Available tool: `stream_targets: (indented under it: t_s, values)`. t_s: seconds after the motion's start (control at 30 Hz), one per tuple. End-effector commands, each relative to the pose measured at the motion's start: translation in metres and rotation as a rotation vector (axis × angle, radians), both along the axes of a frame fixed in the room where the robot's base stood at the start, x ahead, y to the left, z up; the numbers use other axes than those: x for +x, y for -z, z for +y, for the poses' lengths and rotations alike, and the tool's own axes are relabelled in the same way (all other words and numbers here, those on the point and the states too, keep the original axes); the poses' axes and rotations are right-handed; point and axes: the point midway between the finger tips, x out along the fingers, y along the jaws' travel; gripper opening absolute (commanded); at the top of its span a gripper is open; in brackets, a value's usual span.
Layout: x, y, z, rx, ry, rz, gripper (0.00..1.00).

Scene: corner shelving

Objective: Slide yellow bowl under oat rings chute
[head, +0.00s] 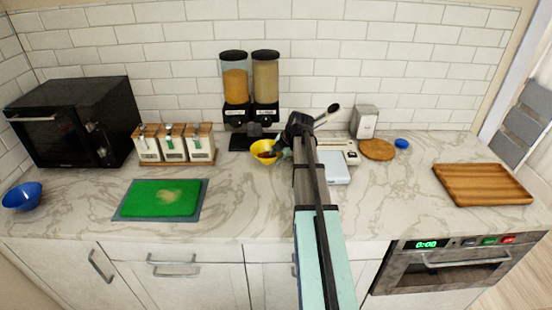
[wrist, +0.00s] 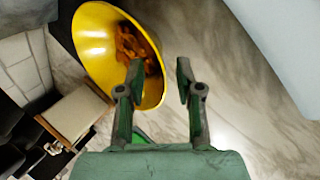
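The yellow bowl (head: 263,160) stands on the marble counter, just in front and to the right of the dispenser bases. In the wrist view the bowl (wrist: 92,48) holds orange-brown pieces. My gripper (wrist: 160,68) is open at its rim: one finger overlaps the inside, the other is outside, with a visible gap between them. Contact cannot be told. In the head view my gripper (head: 283,147) is partly hidden by my arm. Two black-lidded dispensers stand at the wall, one with orange contents (head: 235,86), one with tan contents (head: 265,82). Their labels are too small to read.
A white scale (head: 337,172) lies right of my arm. Several lidded canisters (head: 172,143) stand left of the dispensers. A green board (head: 160,197) lies front left, a blue bowl (head: 22,196) far left, a wooden tray (head: 484,184) right. Counter between board and arm is clear.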

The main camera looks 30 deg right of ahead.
Motion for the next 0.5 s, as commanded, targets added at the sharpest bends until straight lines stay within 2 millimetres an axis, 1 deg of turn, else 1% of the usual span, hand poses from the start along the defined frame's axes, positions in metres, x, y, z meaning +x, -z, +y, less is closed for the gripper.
stream_targets:
  t_s: [0.03, 0.3, 0.5]
  values:
    - [-0.005, -0.009, -0.001, -0.001, 0.001, -0.002, 0.35]
    - [-0.031, -0.054, -0.005, -0.001, 0.0, -0.002, 0.35]
    - [-0.043, -0.077, -0.007, -0.001, 0.0, -0.002, 0.35]
